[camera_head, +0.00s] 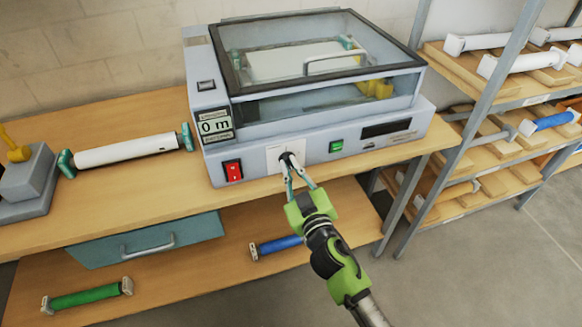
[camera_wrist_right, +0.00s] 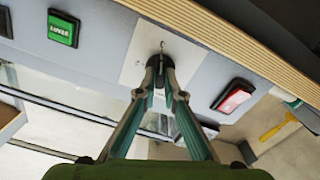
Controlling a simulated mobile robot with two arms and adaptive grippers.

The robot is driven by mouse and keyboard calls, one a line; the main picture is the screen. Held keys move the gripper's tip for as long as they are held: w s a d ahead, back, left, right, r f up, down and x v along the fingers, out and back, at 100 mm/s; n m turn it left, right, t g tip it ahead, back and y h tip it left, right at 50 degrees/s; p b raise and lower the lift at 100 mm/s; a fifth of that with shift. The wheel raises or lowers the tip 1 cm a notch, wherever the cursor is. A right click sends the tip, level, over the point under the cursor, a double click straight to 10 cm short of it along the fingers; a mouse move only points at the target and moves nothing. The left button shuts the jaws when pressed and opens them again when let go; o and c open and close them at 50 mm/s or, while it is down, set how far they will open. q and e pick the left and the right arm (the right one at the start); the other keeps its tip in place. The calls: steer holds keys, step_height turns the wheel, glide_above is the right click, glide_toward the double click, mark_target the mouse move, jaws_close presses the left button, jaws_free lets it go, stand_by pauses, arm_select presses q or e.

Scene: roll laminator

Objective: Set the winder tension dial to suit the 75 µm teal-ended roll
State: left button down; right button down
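The laminator (camera_head: 225,160) stands on the wooden bench. Its small black tension dial (camera_head: 287,157) sits on a white plate low on the front panel. My right gripper (camera_head: 291,172) reaches the dial from the front, with its fingertips closed in around it. In the right wrist view the fingers converge on the dark dial (camera_wrist_right: 160,68), and a small hook-like mark shows on the plate beyond it. The dial's scale and setting cannot be read. A white teal-ended roll (camera_head: 125,151) lies on the bench left of the laminator. My left gripper is not in view.
The counter (camera_head: 214,127) reads 0 m. The clear lid (camera_head: 310,50) is down over a roll. Green (camera_head: 85,297) and blue (camera_head: 278,245) rolls lie on the lower shelf; a rack stands right.

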steer(key=shift+n, duration=0.4)
steer(key=n, duration=0.2)
steer(key=shift+n, duration=0.4)
steer(key=n, duration=0.4)
steer(key=shift+a+f+n, duration=0.1)
steer(key=shift+n, duration=0.2)
steer(key=n, duration=0.3)
steer(key=shift+n, duration=0.3)
steer(key=shift+s+f+n, duration=0.1)
steer(key=shift+f+n, duration=0.05)
steer(key=shift+n, duration=1.75)
steer(key=c, duration=2.1)
jaws_free()
steer(key=shift+c, duration=0.2)
